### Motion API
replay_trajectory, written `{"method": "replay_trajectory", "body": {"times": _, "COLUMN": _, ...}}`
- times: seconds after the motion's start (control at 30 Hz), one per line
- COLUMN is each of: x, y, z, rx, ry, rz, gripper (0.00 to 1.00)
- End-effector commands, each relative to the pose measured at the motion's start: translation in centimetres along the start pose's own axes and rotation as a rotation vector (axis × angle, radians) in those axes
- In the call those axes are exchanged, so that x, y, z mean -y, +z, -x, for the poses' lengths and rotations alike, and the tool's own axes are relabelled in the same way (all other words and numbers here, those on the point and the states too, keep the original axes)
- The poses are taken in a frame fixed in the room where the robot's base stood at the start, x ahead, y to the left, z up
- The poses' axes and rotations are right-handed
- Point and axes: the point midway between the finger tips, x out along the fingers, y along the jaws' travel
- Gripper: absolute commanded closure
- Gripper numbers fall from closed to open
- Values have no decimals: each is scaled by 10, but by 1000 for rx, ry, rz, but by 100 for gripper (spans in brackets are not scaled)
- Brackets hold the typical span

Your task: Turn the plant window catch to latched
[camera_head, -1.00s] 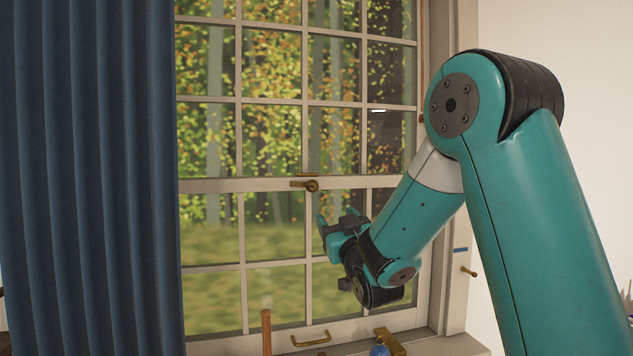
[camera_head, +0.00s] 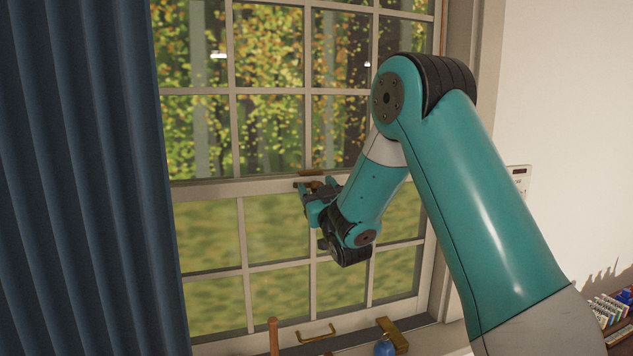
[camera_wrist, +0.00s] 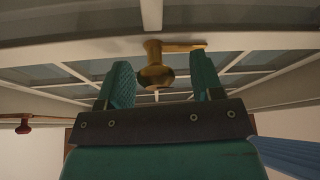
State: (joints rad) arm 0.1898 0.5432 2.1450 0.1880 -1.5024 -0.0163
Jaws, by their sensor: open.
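The brass window catch (camera_wrist: 155,70) sits on the window's meeting rail, with a round knob and a short lever pointing right in the wrist view. In the head view the catch (camera_head: 316,184) is partly hidden by my gripper. My gripper (camera_wrist: 160,82) is open, with one teal finger on each side of the knob. The catch's lever passes near the tip of the right finger; whether they touch I cannot tell. In the head view my gripper (camera_head: 310,192) is at the rail, over the middle of the window.
A blue curtain (camera_head: 85,180) hangs at the left. Along the sill are a brass pull handle (camera_head: 316,334), a wooden stick (camera_head: 273,337), a brass block (camera_head: 393,334) and a blue round object (camera_head: 384,347). Books (camera_head: 608,308) stand at the lower right.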

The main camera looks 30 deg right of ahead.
Motion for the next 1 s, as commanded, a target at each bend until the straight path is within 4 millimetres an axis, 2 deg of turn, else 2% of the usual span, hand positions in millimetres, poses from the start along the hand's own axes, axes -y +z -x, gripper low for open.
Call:
{"method": "replay_trajectory", "body": {"times": 0.2, "x": -4, "y": 1, "z": 0, "rx": 1, "ry": 4, "rz": 2, "gripper": 42}}
{"method": "replay_trajectory", "body": {"times": 0.4, "x": -3, "y": 1, "z": 0, "rx": 1, "ry": 4, "rz": 3, "gripper": 88}}
{"method": "replay_trajectory", "body": {"times": 1.0, "x": 5, "y": 11, "z": 2, "rx": -5, "ry": 19, "rz": -67, "gripper": 89}}
